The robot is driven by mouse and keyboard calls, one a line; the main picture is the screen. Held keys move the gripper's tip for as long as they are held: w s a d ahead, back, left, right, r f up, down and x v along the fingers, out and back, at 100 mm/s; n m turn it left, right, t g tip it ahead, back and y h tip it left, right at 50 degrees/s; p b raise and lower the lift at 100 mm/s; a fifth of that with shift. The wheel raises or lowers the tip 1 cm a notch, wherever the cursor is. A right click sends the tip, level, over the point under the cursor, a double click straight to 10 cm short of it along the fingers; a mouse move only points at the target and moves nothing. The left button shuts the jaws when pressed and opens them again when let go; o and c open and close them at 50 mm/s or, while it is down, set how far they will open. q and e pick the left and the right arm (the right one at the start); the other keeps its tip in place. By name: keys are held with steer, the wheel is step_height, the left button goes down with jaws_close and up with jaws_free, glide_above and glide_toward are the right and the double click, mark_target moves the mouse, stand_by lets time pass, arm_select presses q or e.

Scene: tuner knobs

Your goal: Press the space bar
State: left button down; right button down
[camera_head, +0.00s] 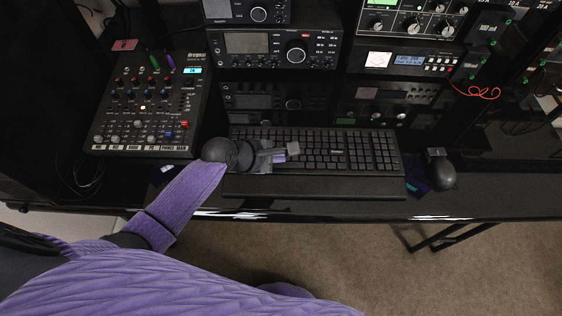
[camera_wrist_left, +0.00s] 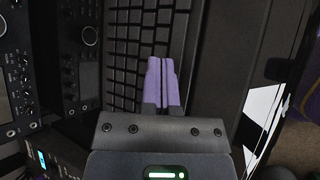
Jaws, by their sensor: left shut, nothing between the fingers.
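The black keyboard (camera_head: 345,150) lies on the dark desk, with its palm rest (camera_head: 320,186) along the front. It also shows in the left wrist view (camera_wrist_left: 128,50), running away from the camera. My left gripper (camera_head: 281,157) is over the front left part of the keyboard. Its purple fingers (camera_wrist_left: 161,62) are together with nothing between them, and point along the front key rows. The space bar is hard to pick out among the dark keys, and the gripper hides part of the front row. I cannot tell whether the fingertips touch a key. My right gripper is not in view.
A mixer (camera_head: 150,105) stands left of the keyboard. Radio units (camera_head: 275,50) stand behind it, and a black mouse (camera_head: 437,172) lies to its right. The desk's front edge runs just before the palm rest.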

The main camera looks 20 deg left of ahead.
mark_target(278, 165)
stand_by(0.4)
arm_select(q)
steer(key=shift+f, duration=0.4)
steer(key=shift+f, duration=0.35)
stand_by(0.4)
steer(key=shift+r, duration=0.1)
steer(key=shift+r+p, duration=0.7)
steer(key=shift+p, duration=0.05)
step_height(278, 165, up, 5)
steer(key=p, duration=0.5)
steer(key=shift+r+p, duration=0.1)
steer(key=shift+p, duration=0.25)
stand_by(0.3)
